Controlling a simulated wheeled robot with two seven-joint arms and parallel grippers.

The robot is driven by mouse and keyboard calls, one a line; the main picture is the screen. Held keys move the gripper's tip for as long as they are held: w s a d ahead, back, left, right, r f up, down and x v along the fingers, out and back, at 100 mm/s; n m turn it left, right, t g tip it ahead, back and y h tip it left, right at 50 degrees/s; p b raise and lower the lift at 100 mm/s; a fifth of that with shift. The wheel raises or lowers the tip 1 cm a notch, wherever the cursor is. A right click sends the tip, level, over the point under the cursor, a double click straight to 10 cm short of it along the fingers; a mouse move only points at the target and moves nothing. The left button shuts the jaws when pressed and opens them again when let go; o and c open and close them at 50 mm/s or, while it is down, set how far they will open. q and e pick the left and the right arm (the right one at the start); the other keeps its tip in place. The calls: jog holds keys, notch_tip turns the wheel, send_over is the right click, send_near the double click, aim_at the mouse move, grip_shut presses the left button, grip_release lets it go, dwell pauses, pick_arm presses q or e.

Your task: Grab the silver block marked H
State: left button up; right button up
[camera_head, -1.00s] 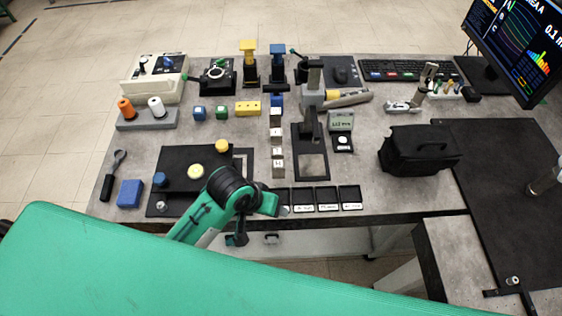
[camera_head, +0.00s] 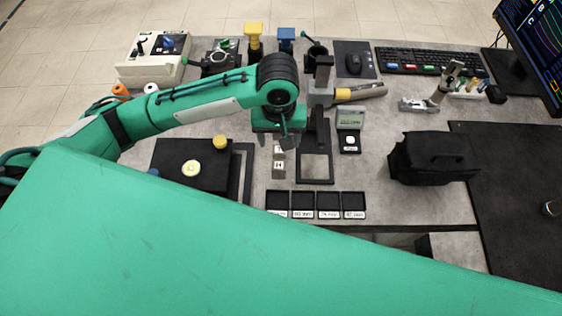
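A small silver block with a dark letter that looks like H (camera_head: 279,167) stands on the grey table, at the near end of a row of silver blocks. Another silver block (camera_head: 279,150) is just behind it, partly covered by my gripper. My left gripper (camera_head: 279,141) hangs over the row, slightly behind the H block. Its fingers look apart, with nothing clearly between them. The rest of the row is hidden under my arm and gripper. My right gripper is not in view.
A dark stand with a tall post (camera_head: 315,165) stands close to the right of the blocks. Several black labelled trays (camera_head: 303,204) lie in front. A black bag (camera_head: 432,158) is at right.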

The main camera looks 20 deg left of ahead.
aim_at(279, 165)
pick_arm(q)
notch_tip(279, 165, down, 8)
jog(key=shift+s+f+p, duration=0.1)
jog(key=shift+f+p, duration=0.05)
jog(key=shift+p, duration=0.25)
jog(key=shift+s+f+p, duration=0.2)
jog(key=shift+f+p, duration=0.6)
jog(key=shift+f, duration=1.85)
jog(key=c, duration=1.2)
jog(key=shift+r, duration=0.1)
